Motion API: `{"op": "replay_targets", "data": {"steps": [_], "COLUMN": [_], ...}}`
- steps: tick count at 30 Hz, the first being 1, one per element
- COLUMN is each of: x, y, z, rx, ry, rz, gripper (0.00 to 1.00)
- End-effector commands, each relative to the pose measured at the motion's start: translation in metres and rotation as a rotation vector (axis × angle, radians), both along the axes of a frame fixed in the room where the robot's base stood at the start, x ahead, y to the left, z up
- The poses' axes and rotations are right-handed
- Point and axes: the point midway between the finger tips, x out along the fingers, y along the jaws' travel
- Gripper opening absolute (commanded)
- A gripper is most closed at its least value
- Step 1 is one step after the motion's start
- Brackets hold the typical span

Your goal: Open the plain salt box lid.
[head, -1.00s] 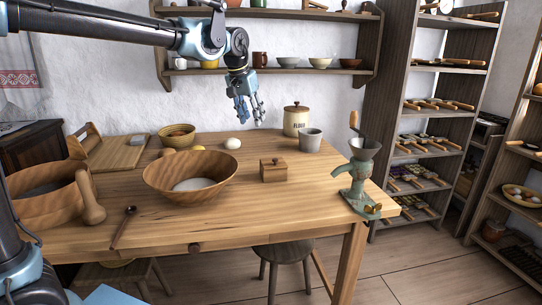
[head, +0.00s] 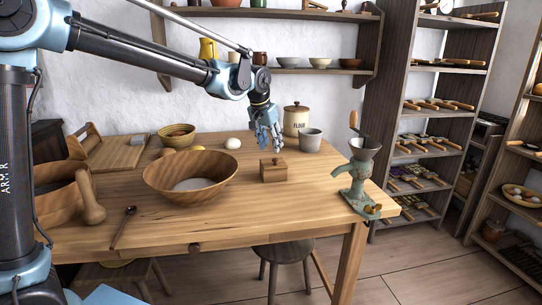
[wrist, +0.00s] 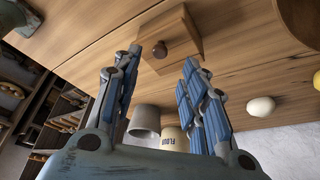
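The plain salt box (head: 273,174) is a small wooden box on the table, with its lid (head: 273,162) down and a dark round knob on top. It also shows in the wrist view (wrist: 178,30), with the knob (wrist: 160,49) ahead of and between my fingers. My gripper (head: 270,145) is just above the box in the head view, apart from it. In the wrist view my gripper (wrist: 160,75) has its two blue-padded fingers spread wide with nothing between them.
A flour canister (head: 296,119) and a grey cup (head: 311,140) stand behind the box. A large wooden bowl (head: 190,176) is to its left, a grinder (head: 361,175) to its right. An egg (head: 233,143) lies behind the bowl. The table in front of the box is clear.

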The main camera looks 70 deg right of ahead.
Motion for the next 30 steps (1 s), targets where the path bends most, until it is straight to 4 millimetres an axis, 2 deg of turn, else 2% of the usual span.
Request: {"op": "replay_targets", "data": {"steps": [3, 10, 16, 24, 25, 30], "x": [-0.002, -0.005, -0.006, -0.006, -0.006, -0.006], "y": [-0.008, -0.020, -0.024, -0.024, -0.024, -0.024], "z": [-0.020, -0.048, -0.058, -0.060, -0.060, -0.059], "rx": [0.000, 0.000, 0.000, 0.000, 0.000, 0.000], "ry": [0.000, 0.000, 0.000, 0.000, 0.000, 0.000], "rz": [0.000, 0.000, 0.001, 0.001, 0.001, 0.001], "gripper": [0.39, 0.39, 0.39, 0.39, 0.37, 0.00]}}
